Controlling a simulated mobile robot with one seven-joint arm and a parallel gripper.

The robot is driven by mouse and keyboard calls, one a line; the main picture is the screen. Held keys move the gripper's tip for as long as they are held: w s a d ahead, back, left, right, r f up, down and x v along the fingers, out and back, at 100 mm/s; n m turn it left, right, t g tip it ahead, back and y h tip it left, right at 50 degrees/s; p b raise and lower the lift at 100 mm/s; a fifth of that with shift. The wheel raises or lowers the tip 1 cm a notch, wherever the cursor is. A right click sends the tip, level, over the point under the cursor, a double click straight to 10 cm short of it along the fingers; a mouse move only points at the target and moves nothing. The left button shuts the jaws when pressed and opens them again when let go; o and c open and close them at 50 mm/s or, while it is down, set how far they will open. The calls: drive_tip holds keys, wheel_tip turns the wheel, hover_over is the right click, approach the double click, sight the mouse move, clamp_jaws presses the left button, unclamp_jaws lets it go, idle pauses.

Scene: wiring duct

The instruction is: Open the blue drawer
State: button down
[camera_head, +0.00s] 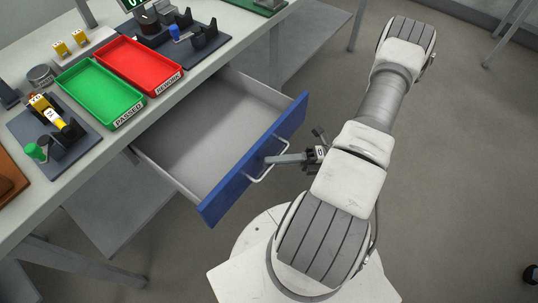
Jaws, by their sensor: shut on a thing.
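The blue drawer (236,187) is pulled well out from under the workbench, and its grey inside shows empty. Its blue front faces my arm and carries a pale bar handle (258,179). My gripper (271,160) reaches the handle from the right and is shut on it. The fingertips are small in this view and partly merge with the handle. My arm stretches from the lower middle to the upper right.
On the workbench (128,131) stand a green tray (98,92) marked PASSED and a red tray (139,66). Dark fixtures (47,122) sit beside them. A lower shelf (120,205) shows under the bench.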

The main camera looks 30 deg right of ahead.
drive_tip(key=c, duration=0.9)
unclamp_jaws()
drive_tip(key=shift+d, duration=0.1)
drive_tip(key=v, duration=1.7)
drive_tip(key=shift+d, duration=0.15)
drive_tip(key=shift+r, duration=0.15)
